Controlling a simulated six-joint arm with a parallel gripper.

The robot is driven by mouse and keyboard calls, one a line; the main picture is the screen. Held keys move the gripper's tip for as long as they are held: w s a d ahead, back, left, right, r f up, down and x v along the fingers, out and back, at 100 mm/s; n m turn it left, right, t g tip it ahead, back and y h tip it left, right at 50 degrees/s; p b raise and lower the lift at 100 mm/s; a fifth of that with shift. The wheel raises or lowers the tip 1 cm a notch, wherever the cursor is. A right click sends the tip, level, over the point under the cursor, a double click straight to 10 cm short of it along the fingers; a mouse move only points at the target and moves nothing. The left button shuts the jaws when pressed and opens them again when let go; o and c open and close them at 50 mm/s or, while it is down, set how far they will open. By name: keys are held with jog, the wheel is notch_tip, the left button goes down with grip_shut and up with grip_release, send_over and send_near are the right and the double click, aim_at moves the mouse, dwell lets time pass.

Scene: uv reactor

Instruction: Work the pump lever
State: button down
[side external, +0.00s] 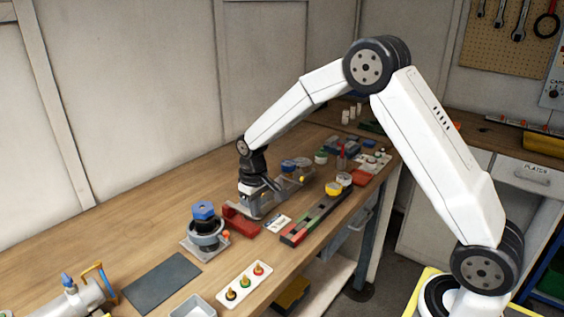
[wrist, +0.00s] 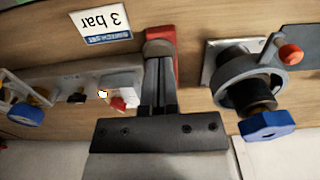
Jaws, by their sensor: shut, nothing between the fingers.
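A red part (side external: 240,221) lies on the bench at the foot of my gripper (side external: 257,208); I take it for the pump or its lever, but cannot tell which. In the wrist view the red part (wrist: 161,34) shows just beyond the tips of my gripper (wrist: 158,50). My gripper points down, its fingers are together, and nothing is held. The fingers hide part of the red piece. I cannot tell whether the tips touch it. A white card reading "3 bar" (wrist: 101,22) lies beside it, also in the side view (side external: 278,223).
A valve with a blue knob (side external: 204,210) and orange handle end stands close by. A grey block with small knobs (wrist: 70,88) is on the gripper's other side. The back left bench is clear.

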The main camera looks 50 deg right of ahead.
jog(key=shift+r, duration=2.15)
jog(key=shift+f, duration=0.35)
jog(key=shift+f, duration=0.35)
jog(key=shift+f, duration=0.35)
